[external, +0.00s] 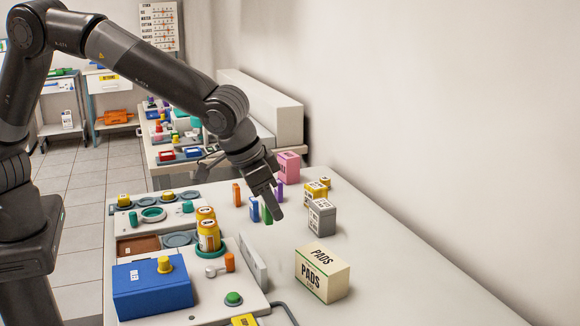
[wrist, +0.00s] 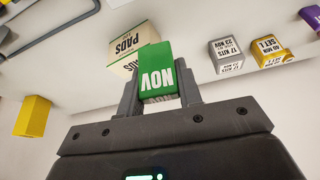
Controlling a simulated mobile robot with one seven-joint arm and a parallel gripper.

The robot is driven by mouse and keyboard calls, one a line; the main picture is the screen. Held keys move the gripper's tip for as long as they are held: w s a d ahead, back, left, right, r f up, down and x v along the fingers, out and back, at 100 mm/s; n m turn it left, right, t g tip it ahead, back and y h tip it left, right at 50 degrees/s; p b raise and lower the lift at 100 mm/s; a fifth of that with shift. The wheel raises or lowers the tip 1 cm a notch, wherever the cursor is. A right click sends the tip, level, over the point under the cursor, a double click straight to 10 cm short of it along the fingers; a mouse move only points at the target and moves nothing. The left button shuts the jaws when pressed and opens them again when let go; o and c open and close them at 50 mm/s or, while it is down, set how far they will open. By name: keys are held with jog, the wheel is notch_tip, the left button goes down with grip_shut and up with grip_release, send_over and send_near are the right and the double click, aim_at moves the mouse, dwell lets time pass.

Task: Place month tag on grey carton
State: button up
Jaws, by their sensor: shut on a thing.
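My gripper (wrist: 159,92) is shut on a green month tag (wrist: 158,68) marked NOV, which reads upside down in the wrist view. In the external view my gripper (external: 273,211) is over the table, with a little of the green tag (external: 267,215) showing beside a dark finger. The grey carton (external: 322,218) stands on the table to the right of my gripper, apart from it. The grey carton also shows in the wrist view (wrist: 226,57), right of the tag, with a printed label.
Orange (external: 236,194), blue (external: 254,210) and purple (external: 280,190) blocks stand near my gripper. A PADS box (external: 322,272) is in front of the grey carton, with yellow (external: 315,191) and pink (external: 288,167) boxes behind. The table's right side is clear.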

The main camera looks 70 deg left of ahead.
jog(key=w+a+r, duration=0.5)
jog(key=w+a, duration=0.1)
jog(key=w, duration=0.4)
send_over(325, 203)
jog(key=shift+n, duration=0.4)
jog(key=f, duration=0.6)
jog(key=shift+s+d+f, duration=0.2)
jog(key=shift+d+f, duration=0.05)
jog(key=shift+f, duration=0.05)
jog(key=shift+w+a+f, duration=0.15)
jog(key=shift+w+f, duration=0.05)
jog(key=shift+f, duration=1.95)
jog(key=o, duration=1)
jog(key=shift+f, duration=0.15)
jog(key=shift+c, duration=0.2)
